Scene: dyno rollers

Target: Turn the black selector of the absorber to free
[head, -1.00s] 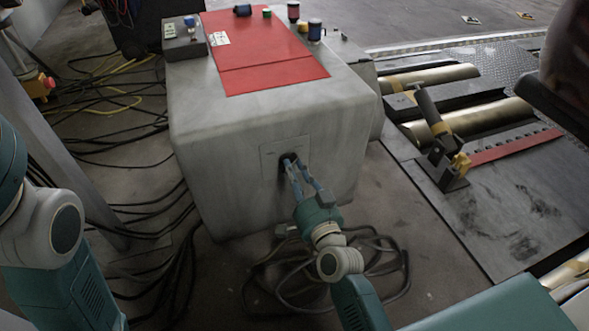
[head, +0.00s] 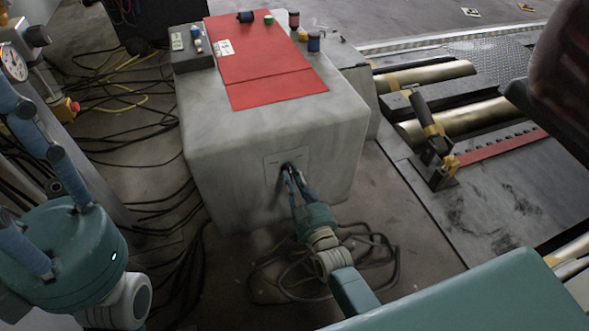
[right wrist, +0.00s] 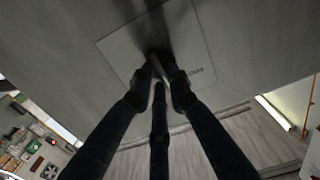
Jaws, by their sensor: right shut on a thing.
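The absorber (head: 225,160) is a big grey box with a light square plate (head: 272,182) on its front face. The black selector (head: 288,165) is on this plate, mostly hidden by my fingers. My right gripper (head: 291,174) reaches up to the plate and is shut on the selector. In the right wrist view, the dark fingers close in at the plate (right wrist: 118,48) around the dark selector (right wrist: 157,56). The plate's marking is too small to read, so the selector's setting cannot be told. My left gripper (head: 35,140) is at the left, fingers spread, empty.
A red panel (head: 258,65), several small coloured parts and a grey control box (head: 191,50) lie on top of the absorber. Cables (head: 330,270) coil on the floor below. Rollers (head: 455,122) stand at the right. A gauge post (head: 14,63) is close to my left gripper.

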